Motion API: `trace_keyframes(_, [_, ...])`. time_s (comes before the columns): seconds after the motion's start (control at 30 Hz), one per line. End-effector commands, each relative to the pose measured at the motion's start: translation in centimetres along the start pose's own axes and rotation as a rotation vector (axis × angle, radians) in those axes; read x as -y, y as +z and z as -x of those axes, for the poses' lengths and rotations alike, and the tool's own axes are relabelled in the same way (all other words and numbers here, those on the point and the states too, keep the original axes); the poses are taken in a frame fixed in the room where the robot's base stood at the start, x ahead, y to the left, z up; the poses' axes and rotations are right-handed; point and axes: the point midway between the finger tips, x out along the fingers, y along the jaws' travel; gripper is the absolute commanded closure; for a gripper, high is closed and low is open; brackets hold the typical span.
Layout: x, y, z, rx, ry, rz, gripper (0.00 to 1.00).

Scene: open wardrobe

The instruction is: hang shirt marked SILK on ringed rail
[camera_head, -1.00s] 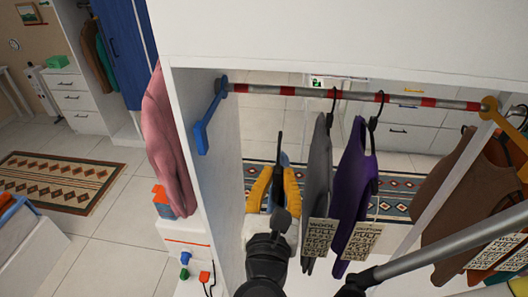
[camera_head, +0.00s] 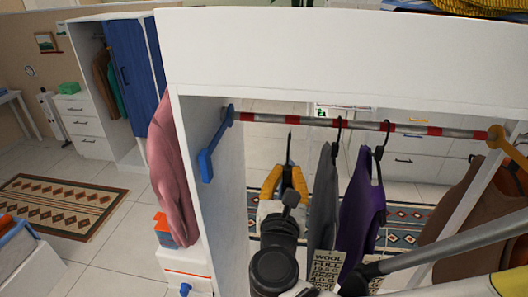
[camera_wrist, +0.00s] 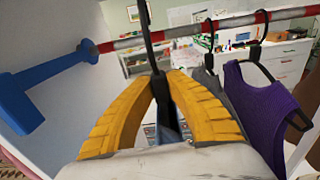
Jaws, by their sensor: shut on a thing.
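My gripper (camera_head: 288,168) is shut on a black hanger (camera_wrist: 152,55), its yellow fingers closed around the hanger below the hook. A blue-grey garment (camera_wrist: 166,118) shows only in part between the fingers; no SILK marking is readable. The red-and-white ringed rail (camera_head: 345,124) spans the wardrobe from a blue bracket (camera_head: 212,145) to a yellow bracket (camera_head: 500,140). In the head view the held hook's top sits just below the rail's line. In the wrist view the hook crosses in front of the rail (camera_wrist: 190,32); I cannot tell whether they touch.
A grey garment (camera_head: 324,200) with a WOOL tag (camera_head: 342,268) and a purple garment (camera_head: 362,210) hang close right of my gripper. Brown clothing (camera_head: 465,215) hangs beyond the yellow bracket. The rail is clear between the blue bracket and the grey garment's hook.

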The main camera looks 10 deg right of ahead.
Motion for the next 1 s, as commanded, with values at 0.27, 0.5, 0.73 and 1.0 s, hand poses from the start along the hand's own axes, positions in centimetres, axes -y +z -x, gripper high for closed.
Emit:
trace_keyframes(0.27, [0.1, 0.0, -2.9, 0.000, -0.002, 0.000, 1.00])
trace_keyframes(0.5, [0.1, 0.0, -5.2, 0.000, -0.002, 0.000, 1.00])
trace_keyframes(0.73, [0.1, 0.0, -7.5, 0.000, -0.001, 0.000, 1.00])
trace_keyframes(1.0, [0.0, 0.0, -9.8, 0.000, 0.000, 0.000, 1.00])
